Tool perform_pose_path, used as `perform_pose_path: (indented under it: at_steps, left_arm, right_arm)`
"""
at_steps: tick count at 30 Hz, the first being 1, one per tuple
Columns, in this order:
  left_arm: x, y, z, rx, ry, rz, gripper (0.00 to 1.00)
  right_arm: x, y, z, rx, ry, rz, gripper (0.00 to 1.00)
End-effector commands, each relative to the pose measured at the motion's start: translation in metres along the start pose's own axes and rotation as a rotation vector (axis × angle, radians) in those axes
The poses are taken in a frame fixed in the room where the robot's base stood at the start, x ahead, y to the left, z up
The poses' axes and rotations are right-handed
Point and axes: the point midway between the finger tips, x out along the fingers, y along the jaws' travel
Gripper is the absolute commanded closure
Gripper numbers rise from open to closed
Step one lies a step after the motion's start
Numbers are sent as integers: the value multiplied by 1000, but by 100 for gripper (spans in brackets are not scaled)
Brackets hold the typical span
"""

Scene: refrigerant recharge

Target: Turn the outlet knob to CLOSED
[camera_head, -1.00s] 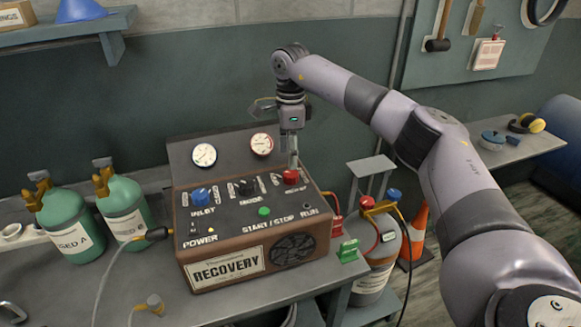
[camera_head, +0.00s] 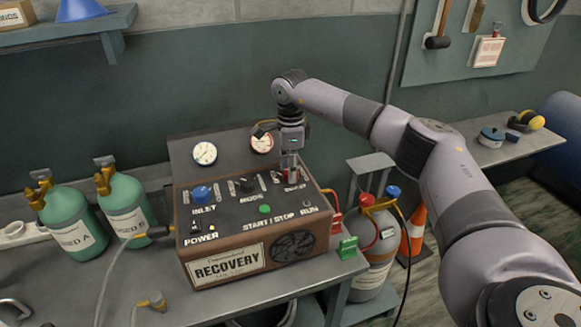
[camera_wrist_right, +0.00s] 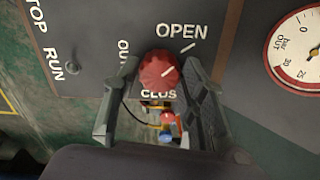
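The red outlet knob (camera_head: 292,176) is on the top right of the recovery machine's sloped panel (camera_head: 225,215). In the right wrist view the knob (camera_wrist_right: 158,70) has a white pointer line aimed toward the tick beside the OPEN label (camera_wrist_right: 182,31). A partly hidden label reading CLOS (camera_wrist_right: 158,94) lies on the other side of the knob. My right gripper (camera_head: 291,172) points down over the knob. Its fingers (camera_wrist_right: 160,72) stand on either side of it, open, with small gaps showing. My left gripper is not in view.
Two gauges (camera_head: 205,153) stand behind the panel. A blue inlet knob (camera_head: 201,193), a black mode knob (camera_head: 247,185) and a green button (camera_head: 264,209) share the panel. Green cylinders (camera_head: 125,205) stand left; a grey cylinder (camera_head: 376,250) stands right.

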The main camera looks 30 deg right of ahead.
Motion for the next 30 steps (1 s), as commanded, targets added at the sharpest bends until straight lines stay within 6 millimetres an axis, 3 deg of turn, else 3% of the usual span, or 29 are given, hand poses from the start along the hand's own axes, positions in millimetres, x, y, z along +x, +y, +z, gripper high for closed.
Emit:
perform_pose_path:
  at_steps: [13, 23, 30]
  left_arm:
    - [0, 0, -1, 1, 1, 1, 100]
    - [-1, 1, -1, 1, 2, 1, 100]
    - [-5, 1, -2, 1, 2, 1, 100]
  right_arm:
    - [0, 0, 0, 0, 0, 0, 94]
    - [-1, 0, 0, 46, -1, 0, 94]
    - [-1, 0, 0, 193, 0, 0, 94]
